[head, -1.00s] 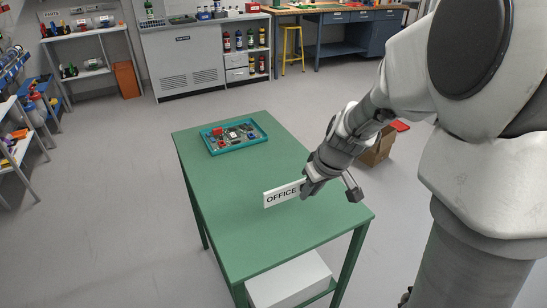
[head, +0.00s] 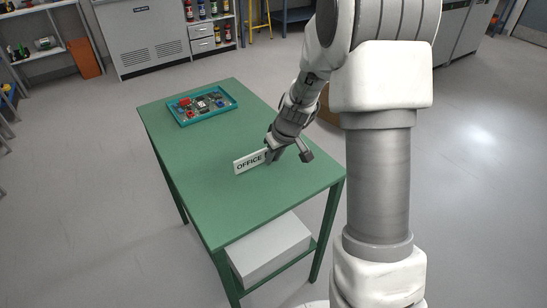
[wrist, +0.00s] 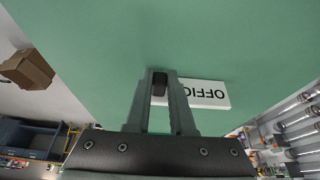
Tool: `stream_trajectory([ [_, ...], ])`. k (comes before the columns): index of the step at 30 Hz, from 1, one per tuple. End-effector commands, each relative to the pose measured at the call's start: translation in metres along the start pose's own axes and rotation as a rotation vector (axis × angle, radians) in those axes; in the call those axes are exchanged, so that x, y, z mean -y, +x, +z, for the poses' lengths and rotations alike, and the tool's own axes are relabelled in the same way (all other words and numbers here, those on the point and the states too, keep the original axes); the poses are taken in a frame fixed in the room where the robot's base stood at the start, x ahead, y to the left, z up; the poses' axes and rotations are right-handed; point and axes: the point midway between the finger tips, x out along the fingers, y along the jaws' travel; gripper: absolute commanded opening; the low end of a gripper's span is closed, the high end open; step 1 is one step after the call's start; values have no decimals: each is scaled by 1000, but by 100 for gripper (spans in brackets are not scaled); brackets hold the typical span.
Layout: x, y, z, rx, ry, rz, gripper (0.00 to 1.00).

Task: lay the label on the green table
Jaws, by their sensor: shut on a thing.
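The label is a white plate with the black word OFFICE (head: 248,161). It stands on edge in my gripper (head: 274,154), low over the middle of the green table (head: 215,200). I cannot tell whether its lower edge touches the tabletop. My gripper is shut on the label's right end in the head view. In the wrist view the label (wrist: 208,94) sticks out to the right of the fingers (wrist: 166,88), its lettering upside down. The fingers hide its other end.
A teal tray (head: 181,122) with small parts lies at the table's far end. The tabletop to the left and front of the label is bare. A white box (head: 268,250) sits on the shelf below. A cardboard box (wrist: 27,68) shows beside the table in the wrist view.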

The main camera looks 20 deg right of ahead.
Motion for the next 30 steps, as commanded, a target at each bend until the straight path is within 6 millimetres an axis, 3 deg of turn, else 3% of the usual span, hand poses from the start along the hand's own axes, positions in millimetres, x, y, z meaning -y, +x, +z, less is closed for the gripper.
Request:
stream_trajectory([
  [10,0,3,1,-2,0,1,0],
  [11,0,2,0,-2,0,1,27],
  [15,0,1,0,-2,0,1,51],
  [26,0,-2,-1,-2,0,1,51],
  [30,-1,-17,-3,-5,0,3,51],
])
